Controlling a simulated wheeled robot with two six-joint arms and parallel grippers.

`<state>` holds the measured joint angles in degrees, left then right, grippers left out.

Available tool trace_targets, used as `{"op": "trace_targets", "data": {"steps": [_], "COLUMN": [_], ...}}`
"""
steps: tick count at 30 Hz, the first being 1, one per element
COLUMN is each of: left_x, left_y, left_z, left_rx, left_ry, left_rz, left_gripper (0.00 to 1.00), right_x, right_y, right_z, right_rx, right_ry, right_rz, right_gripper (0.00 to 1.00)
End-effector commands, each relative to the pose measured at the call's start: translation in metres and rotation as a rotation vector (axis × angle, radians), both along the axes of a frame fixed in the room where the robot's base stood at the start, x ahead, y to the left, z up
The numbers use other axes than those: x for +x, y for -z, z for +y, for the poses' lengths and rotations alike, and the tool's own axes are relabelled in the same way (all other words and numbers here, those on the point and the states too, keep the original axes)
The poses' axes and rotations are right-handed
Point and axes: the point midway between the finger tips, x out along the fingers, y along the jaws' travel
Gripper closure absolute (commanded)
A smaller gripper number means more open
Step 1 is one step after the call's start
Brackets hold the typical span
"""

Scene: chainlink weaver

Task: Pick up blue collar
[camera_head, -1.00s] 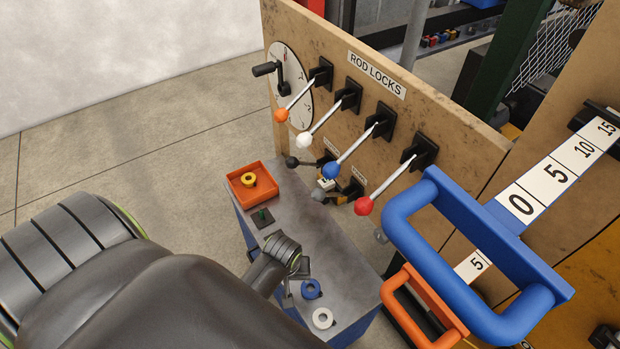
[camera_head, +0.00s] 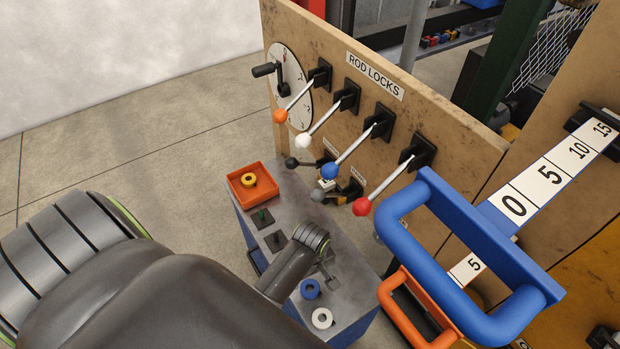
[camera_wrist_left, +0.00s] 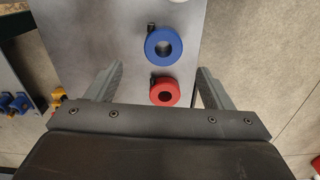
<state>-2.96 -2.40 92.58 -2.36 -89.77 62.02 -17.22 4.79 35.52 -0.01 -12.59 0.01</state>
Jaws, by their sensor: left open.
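The blue collar (camera_head: 310,296) lies flat on the grey bench top near its front end, beside a white collar (camera_head: 322,325). In the left wrist view the blue collar (camera_wrist_left: 151,49) lies just beyond the fingertips, with a small dark piece on its rim. A red collar (camera_wrist_left: 165,102) lies closer, in the space between the fingers as seen from the wrist. My left gripper (camera_wrist_left: 158,76) is open, and nothing is held. In the head view my left gripper (camera_head: 326,272) is above the bench, just up from the blue collar; the red collar is hidden there.
An orange tray (camera_head: 235,194) with a yellow collar (camera_head: 249,186) stands at the bench's far end, near two dark square pads. The rod lock levers (camera_head: 347,157) reach out over the bench from the panel. A large blue handle (camera_head: 407,237) stands at right.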

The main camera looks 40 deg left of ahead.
Motion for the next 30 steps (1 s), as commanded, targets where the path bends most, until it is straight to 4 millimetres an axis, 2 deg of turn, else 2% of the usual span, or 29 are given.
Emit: {"op": "trace_targets", "data": {"steps": [3, 11, 21, 30], "left_x": [0.000, -0.002, -0.006, -0.006], "left_y": [0.014, 0.028, 0.068, 0.072], "left_z": [0.000, 0.000, -0.001, -0.001], "left_rx": [0.000, 0.001, 0.001, 0.000], "left_ry": [0.001, 0.001, 0.001, 0.000], "left_rz": [0.001, 0.002, 0.000, -0.001], "left_gripper": [0.25, 0.25, 0.25, 0.25], "right_x": [0.001, 0.001, 0.001, 0.001], "right_y": [0.001, 0.001, 0.002, 0.002], "right_z": [0.001, 0.005, 0.006, 0.005], "right_rx": [0.001, 0.006, 0.007, 0.006], "right_ry": [0.000, 0.002, 0.002, 0.001], "right_rz": [-0.001, -0.002, -0.002, -0.001], "right_gripper": [0.64, 0.64, 0.64, 0.64]}}
